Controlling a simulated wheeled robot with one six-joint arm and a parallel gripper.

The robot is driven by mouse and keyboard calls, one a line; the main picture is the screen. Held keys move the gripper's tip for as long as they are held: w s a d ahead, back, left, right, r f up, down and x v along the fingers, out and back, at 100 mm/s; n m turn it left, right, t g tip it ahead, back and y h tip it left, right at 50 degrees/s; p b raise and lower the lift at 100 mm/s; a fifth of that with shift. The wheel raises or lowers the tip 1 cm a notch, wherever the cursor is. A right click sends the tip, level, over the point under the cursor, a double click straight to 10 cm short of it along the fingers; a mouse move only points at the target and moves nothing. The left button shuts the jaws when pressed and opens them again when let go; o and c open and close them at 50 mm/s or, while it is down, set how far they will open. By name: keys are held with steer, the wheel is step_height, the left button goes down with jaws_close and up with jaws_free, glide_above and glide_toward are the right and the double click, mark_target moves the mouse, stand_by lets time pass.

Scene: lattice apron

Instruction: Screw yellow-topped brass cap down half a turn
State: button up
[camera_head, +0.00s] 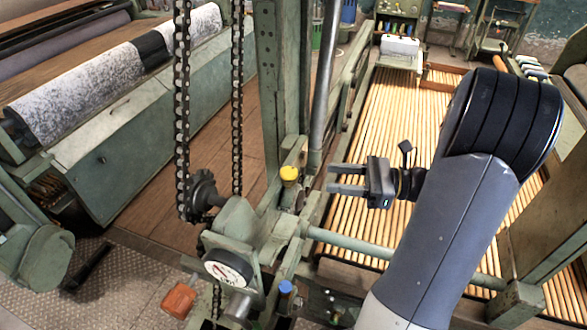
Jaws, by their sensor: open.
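The yellow-topped brass cap (289,174) sits on the green machine frame, just right of the upright post and above the gear housing. Its round yellow top faces up; little of the brass below it shows. My gripper (329,178) is to the right of the cap, with its two fingers pointing left toward it. The fingers are apart with nothing between them. A small gap seems to lie between the fingertips and the cap, though the depth between them is hard to judge.
A blue-topped fitting (285,287) and an orange-red block (179,300) are lower down. A chain (182,110) and sprocket (202,196) are left of the cap. A green post (270,80) and grey pipe (324,85) rise behind it. A slatted wooden bed (400,110) lies beyond my gripper.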

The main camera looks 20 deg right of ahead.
steer(key=p+x, duration=0.1)
steer(key=x, duration=0.7)
steer(key=shift+a, duration=0.15)
steer(key=shift+w, duration=0.15)
steer(key=c, duration=0.7)
steer(key=shift+s+a+m+t+h, duration=0.2)
steer(key=shift+m+t+h, duration=0.9)
steer(key=shift+t, duration=0.4)
steer(key=shift+s+a+m+t+h, duration=0.1)
steer(key=shift+s+m+t+h, duration=0.1)
steer(key=shift+m+t+h, duration=0.95)
steer(key=shift+t+y, duration=0.25)
steer(key=shift+t, duration=0.1)
steer(key=o, duration=0.7)
steer(key=shift+d, duration=0.1)
steer(key=b+v, duration=0.1)
steer(key=v, duration=0.9)
steer(key=shift+s+d+b, duration=0.2)
steer(key=shift+s+b, duration=0.1)
